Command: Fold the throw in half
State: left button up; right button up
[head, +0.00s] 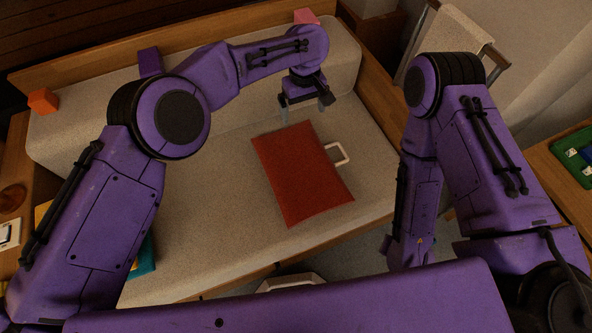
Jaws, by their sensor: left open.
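A red rectangular cloth piece (300,178), which I take for the throw, lies flat and slightly skewed on the seat of the pale bench. It looks a little puffy, and I cannot tell whether it has layers. A white loop (338,153) sits at its right edge. My left gripper (303,108) is open and empty, pointing down above the far edge of the red piece, apart from it as far as I can see. My right arm is folded at the right, and its gripper is hidden behind my own body.
An orange block (43,101), a purple block (150,62) and a pink block (306,16) sit along the backrest. A chair (445,42) stands at the upper right. A green board (576,157) lies far right.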

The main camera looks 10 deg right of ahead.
notch_tip(320, 180, up, 6)
jog(key=p, duration=0.6)
dwell(0.5)
dwell(1.5)
